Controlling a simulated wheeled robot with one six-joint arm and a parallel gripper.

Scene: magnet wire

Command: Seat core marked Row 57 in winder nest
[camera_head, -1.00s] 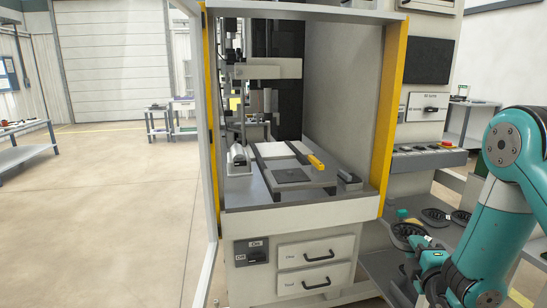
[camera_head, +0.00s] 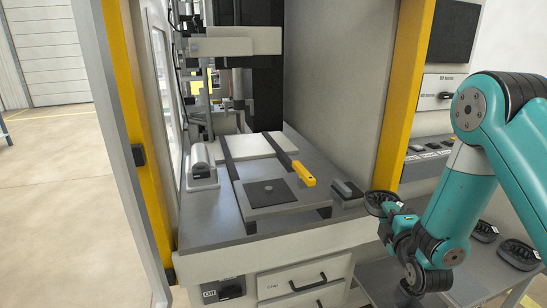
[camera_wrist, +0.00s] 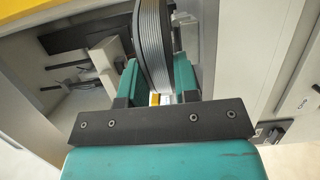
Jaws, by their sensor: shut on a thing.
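My gripper (camera_head: 390,222) is shut on a dark ring-shaped core (camera_head: 382,203) at the machine's right front, outside the enclosure. In the wrist view the core (camera_wrist: 153,45) stands on edge between my gripper's two teal fingers (camera_wrist: 156,85), with grey ribbed winding along its rim. A small white and yellow label shows low on it, but I cannot read it. Inside the open winder, a dark square plate with a small round centre (camera_head: 270,192), which looks like the nest, lies bare on the bed. The core is apart from it, to the right.
A yellow-handled bar (camera_head: 303,174) lies beside the plate, and a grey block (camera_head: 347,190) sits at the bed's right edge. The yellow right door post (camera_head: 408,90) stands near my arm. More dark cores (camera_head: 518,254) lie on the lower right shelf.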

